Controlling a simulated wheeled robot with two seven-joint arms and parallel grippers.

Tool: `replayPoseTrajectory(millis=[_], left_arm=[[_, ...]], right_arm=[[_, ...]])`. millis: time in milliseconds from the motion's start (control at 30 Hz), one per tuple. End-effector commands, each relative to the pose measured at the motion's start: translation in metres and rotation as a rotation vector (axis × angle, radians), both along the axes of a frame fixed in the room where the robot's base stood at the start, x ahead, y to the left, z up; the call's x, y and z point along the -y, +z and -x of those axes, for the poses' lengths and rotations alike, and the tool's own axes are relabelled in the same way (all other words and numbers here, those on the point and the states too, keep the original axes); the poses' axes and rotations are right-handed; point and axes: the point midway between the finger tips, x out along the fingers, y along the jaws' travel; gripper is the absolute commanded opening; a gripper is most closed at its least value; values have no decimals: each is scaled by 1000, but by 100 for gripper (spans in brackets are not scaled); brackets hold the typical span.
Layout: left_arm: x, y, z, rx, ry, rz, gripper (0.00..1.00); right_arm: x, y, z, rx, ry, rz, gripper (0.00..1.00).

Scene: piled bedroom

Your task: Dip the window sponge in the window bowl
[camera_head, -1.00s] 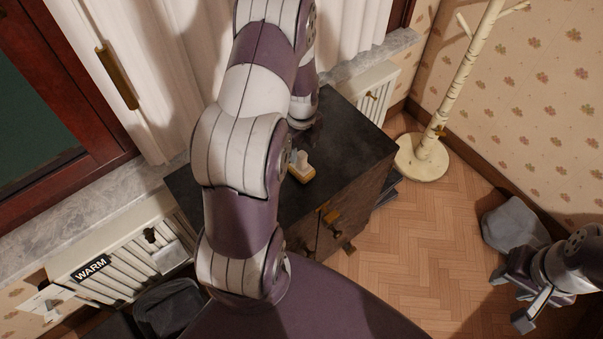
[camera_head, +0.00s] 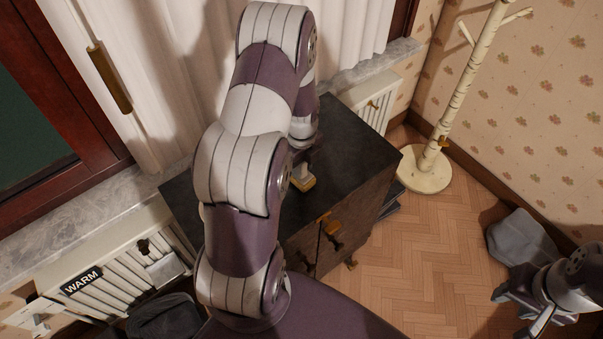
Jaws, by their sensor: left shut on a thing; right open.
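I cannot tell whether the sponge touches the cabinet top. The window bowl is not visible; my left arm covers much of the cabinet top. My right gripper (camera_head: 519,309) is open and empty at the lower right, above the floor.
A cream coat stand (camera_head: 428,170) stands right of the cabinet. A grey bin-like object (camera_head: 522,238) sits by the patterned wall. A radiator marked WARM (camera_head: 110,275) and white curtains (camera_head: 165,70) are at the left and back. The wooden floor (camera_head: 420,250) between is clear.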

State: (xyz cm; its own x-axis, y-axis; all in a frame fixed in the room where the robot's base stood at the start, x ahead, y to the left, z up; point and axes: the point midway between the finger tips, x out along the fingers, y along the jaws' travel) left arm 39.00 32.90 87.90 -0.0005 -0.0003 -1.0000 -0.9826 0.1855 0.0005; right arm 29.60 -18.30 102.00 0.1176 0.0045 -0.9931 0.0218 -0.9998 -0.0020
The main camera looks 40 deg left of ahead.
Motion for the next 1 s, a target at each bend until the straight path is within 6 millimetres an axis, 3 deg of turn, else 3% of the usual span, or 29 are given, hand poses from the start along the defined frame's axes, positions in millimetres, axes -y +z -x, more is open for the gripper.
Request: replayPoseTrajectory(millis=[533,1000], left_arm=[[0,65,0,0,0,0,0],[0,66,0,0,0,0,0]], right_arm=[[0,59,0,0,0,0,43],[0,59,0,0,0,0,43]])
